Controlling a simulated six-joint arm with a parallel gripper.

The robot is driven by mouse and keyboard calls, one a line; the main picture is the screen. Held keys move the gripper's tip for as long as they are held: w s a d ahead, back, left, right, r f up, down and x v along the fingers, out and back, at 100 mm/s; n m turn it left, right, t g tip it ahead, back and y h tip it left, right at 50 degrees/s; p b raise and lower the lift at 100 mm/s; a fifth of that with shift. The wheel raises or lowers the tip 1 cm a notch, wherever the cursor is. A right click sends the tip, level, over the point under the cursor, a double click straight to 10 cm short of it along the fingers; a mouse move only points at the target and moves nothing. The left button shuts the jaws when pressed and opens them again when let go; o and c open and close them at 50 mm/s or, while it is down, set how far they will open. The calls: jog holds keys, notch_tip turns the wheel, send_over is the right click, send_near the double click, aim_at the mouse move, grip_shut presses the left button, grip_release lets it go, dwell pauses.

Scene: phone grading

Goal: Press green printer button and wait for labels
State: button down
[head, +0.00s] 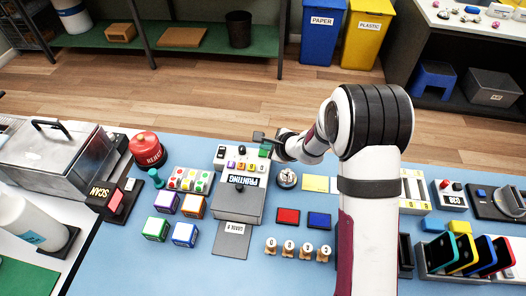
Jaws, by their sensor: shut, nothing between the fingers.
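The label printer (236,204) is a grey and white machine marked PRINTING, standing on the blue table left of my arm. Its white back panel carries small coloured buttons and a black knob. The green button (264,151) is at the panel's right end. My gripper (259,137) is shut and empty, right at the green button in the picture. I cannot tell whether it touches the button or hovers above it. A grey plate with a small white label (235,227) lies at the printer's front; its print is too small to read surely.
A red button (145,148) and coloured cubes (167,203) stand left of the printer. A bell (286,178), a red pad (288,216), a blue pad (319,220) and several numbered wooden pieces (297,250) lie to its right. Coloured phones (483,254) stand in a rack at far right.

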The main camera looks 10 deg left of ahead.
aim_at(266, 155)
jog(key=shift+r, duration=2.45)
jog(key=s+d+r+n+g+y, duration=0.1)
jog(key=s+r+n+g, duration=0.1)
jog(key=s+r+n, duration=0.55)
jog(key=s+d+r+n+g, duration=0.15)
jog(key=s+r, duration=0.35)
jog(key=s, duration=0.6)
jog(key=s+d+f+n+g+h, duration=0.1)
jog(key=s+d+n+h, duration=0.1)
jog(key=s+d, duration=0.3)
jog(key=s+d+f+n+g+h, duration=0.1)
jog(key=s+d, duration=0.5)
jog(key=s, duration=0.7)
jog(key=shift+s+d+f+n+g+h, duration=0.15)
jog(key=shift+d+f+n+g+h, duration=0.15)
jog(key=shift+n+g+h, duration=0.65)
